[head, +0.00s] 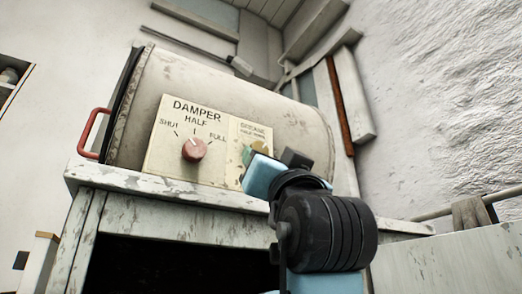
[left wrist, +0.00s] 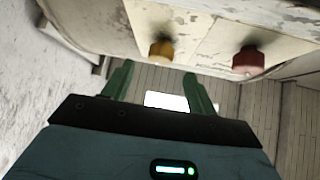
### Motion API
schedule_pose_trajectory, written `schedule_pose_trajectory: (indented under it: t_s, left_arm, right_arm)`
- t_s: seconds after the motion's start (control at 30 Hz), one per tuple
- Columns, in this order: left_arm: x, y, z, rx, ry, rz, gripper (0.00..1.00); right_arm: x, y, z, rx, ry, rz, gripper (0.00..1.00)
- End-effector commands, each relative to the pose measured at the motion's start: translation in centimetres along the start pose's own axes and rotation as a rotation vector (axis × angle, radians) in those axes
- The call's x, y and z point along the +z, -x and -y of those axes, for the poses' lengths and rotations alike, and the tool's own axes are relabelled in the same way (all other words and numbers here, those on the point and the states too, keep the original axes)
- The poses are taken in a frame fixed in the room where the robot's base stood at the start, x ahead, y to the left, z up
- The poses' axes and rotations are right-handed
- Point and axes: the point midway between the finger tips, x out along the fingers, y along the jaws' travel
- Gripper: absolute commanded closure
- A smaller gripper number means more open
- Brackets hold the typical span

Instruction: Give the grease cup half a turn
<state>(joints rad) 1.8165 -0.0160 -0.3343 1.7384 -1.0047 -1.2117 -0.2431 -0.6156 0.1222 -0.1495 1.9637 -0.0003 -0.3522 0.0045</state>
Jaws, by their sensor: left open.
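The grease cup is a small brass-yellow knob (left wrist: 161,52) on the panel, seen in the left wrist view. In the head view only a bit of the grease cup (head: 260,146) shows behind my gripper, below a small label partly reading "GREASE". My left gripper (left wrist: 155,76) has two green fingers spread apart with nothing between them. The cup lies just beyond the fingertips, roughly in line with the gap, and looks apart from both. In the head view my left gripper (head: 249,157) is in front of the panel's right part. My right gripper is not in view.
A red damper knob (head: 194,149), also in the left wrist view (left wrist: 249,60), sits beside the cup on the cream panel (head: 170,171). The panel is on a worn drum (head: 290,112) on a peeling white bench (head: 130,211). A red handle (head: 87,134) juts out left.

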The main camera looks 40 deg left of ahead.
Motion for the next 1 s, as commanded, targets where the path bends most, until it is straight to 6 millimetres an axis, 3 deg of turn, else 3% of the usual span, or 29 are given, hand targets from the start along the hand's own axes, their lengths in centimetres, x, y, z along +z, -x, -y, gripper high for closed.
schedule_pose_trajectory:
  t_s: [0.3,0.73,1.0]
  left_arm:
    - [-0.3,-4.6,0.4,-0.004,0.001,-0.001,0.42]
    - [0.0,-5.7,0.1,0.000,0.001,0.001,0.42]
    - [-0.1,-5.7,0.1,0.000,0.001,0.001,0.75]
  right_arm:
    - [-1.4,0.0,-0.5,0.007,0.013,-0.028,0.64]
    - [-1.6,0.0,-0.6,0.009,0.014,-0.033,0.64]
    - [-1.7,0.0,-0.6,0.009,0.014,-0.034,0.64]
